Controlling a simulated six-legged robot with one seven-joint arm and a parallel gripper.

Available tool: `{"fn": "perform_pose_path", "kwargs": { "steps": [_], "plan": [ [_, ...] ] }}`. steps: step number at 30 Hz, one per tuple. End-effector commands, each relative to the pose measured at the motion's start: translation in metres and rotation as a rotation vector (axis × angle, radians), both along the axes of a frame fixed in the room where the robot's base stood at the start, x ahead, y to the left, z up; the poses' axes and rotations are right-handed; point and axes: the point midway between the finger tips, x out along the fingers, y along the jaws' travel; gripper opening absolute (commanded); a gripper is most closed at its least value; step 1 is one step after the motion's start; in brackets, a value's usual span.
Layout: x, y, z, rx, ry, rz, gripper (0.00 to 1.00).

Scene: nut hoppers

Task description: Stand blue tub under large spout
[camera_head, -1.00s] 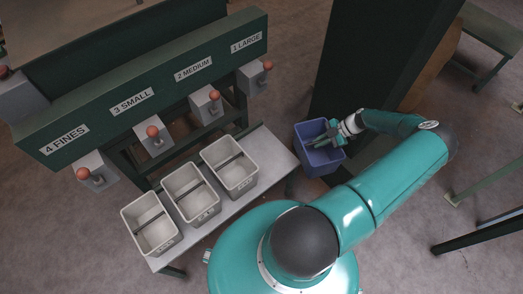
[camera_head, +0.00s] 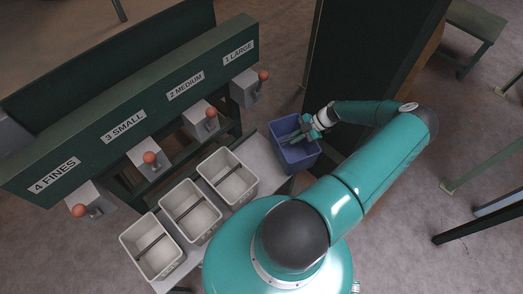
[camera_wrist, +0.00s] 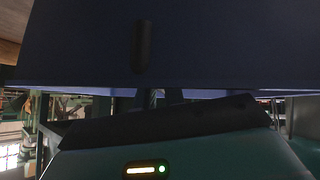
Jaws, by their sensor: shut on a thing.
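The blue tub (camera_head: 298,157) is upright and held by my gripper (camera_head: 302,134), which is shut on it from the right. The tub is close to the right end of the bench, below and to the right of the spout labelled 1 LARGE (camera_head: 246,87). I cannot tell whether the tub touches the bench. In the wrist view the tub's blue side (camera_wrist: 220,45) fills the upper part, and my fingers are mostly hidden beneath it.
Three grey tubs (camera_head: 228,178) stand in a row on the pale bench (camera_head: 259,153). The green hopper beam (camera_head: 130,122) carries spouts with red knobs for medium, small and fines. A dark green upright panel (camera_head: 365,70) stands behind my arm.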

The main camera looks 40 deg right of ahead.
Motion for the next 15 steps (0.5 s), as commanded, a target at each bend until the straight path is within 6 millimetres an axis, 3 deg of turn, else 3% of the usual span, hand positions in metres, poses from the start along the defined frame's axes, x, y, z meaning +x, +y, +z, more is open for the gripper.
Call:
{"fn": "perform_pose_path", "kwargs": {
  "steps": [9, 15],
  "plan": [
    [0.042, 0.068, 0.001, 0.002, -0.001, 0.005, 0.0],
    [0.063, 0.099, 0.001, 0.0, -0.001, 0.002, 0.0]
  ]
}}
